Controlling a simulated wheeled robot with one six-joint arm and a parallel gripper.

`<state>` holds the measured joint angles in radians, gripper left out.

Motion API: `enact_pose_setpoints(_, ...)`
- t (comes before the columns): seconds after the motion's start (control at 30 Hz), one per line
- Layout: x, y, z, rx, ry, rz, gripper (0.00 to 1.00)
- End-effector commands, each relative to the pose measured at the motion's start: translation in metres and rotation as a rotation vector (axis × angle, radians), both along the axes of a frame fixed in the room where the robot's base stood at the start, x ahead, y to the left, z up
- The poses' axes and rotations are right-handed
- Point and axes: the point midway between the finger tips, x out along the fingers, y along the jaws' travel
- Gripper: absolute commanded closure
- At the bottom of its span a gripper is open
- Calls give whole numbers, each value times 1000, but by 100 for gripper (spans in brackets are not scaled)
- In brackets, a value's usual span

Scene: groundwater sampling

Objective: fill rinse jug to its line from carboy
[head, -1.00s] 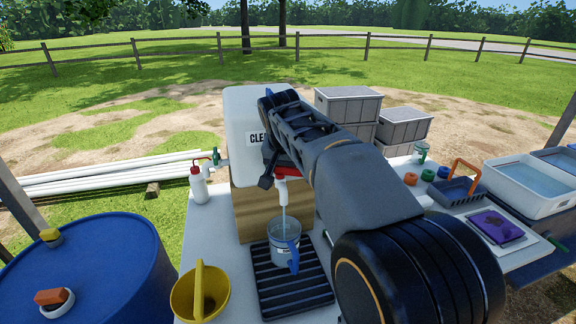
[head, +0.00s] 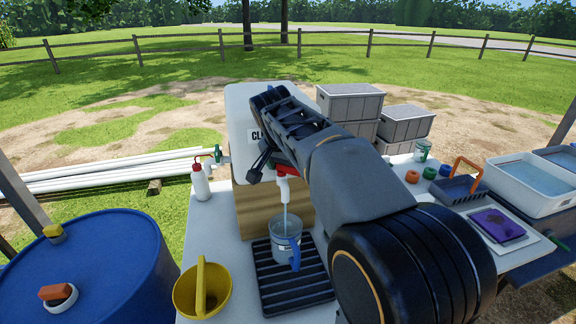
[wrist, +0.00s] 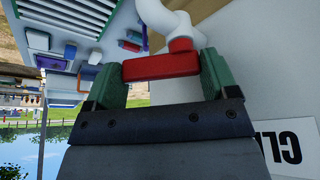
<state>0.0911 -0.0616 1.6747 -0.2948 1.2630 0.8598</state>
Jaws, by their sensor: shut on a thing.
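The white carboy (head: 237,108) stands on a wooden block, its label partly hidden by my arm. Its white spout (head: 284,189) points down and a thin stream of water runs from it. The clear rinse jug (head: 283,247) with a blue handle stands upright under the spout on a black slatted drip tray (head: 266,297). Water falls into the jug; its level and line are too small to read. My gripper (wrist: 163,72) is shut on the red tap lever (wrist: 160,66), which lies between its green fingers. In the head view, the gripper is beside the tap.
A yellow pail (head: 202,288) stands left of the tray, and a red-capped wash bottle (head: 200,180) behind it. A blue drum (head: 85,265) is at the left. Grey crates (head: 350,103) stand behind my arm. A purple item (head: 497,224) and water tubs (head: 527,187) are at the right.

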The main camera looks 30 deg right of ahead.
Motion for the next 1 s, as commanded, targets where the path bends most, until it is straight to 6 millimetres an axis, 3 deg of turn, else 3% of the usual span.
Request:
enact_pose_setpoints(0.23,0,0,0,1,-1,0,0)
enact_pose_setpoints(0.67,0,1,7,1,-2,0,0)
enact_pose_setpoints(1.0,-5,7,45,0,-2,-10,0)
